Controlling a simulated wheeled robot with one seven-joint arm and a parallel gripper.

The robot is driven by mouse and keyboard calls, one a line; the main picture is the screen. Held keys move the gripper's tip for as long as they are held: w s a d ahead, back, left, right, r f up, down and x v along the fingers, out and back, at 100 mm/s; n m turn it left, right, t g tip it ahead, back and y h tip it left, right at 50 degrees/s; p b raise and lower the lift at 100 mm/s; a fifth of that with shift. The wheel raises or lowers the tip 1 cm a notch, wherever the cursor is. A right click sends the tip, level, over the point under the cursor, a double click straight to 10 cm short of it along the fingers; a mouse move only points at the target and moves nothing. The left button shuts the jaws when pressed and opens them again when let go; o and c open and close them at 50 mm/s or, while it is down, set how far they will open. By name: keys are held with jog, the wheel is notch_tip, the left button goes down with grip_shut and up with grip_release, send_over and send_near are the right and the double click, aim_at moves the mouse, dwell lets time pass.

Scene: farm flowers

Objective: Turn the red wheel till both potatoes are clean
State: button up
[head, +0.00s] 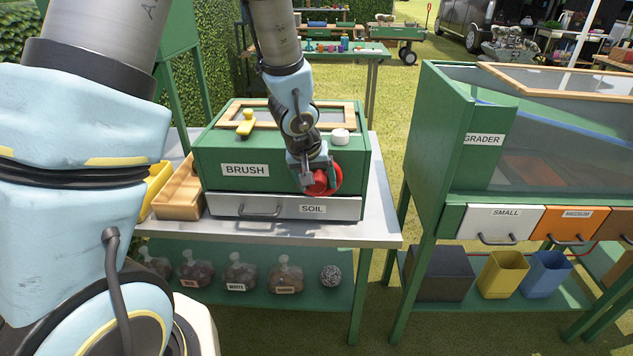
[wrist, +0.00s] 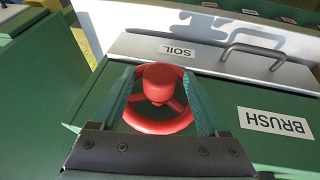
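The red wheel (head: 335,181) is on the front of the green box labelled BRUSH (head: 215,155), at its right end. In the wrist view the wheel (wrist: 163,126) shows its rim, spokes and a round red knob (wrist: 162,80). My gripper (head: 313,185) is at the wheel. In the wrist view my gripper's two green fingers (wrist: 163,98) stand apart on either side of the knob, with gaps between them and it; they overlap the rim. Whether they touch the rim is unclear. The potatoes are not visible in either view.
The SOIL drawer (head: 285,207) is shut below the wheel. A wooden tray (head: 179,192) stands left. The GRADER machine (head: 455,150) stands right, across a grass gap.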

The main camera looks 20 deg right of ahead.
grip_shut()
dwell(0.4)
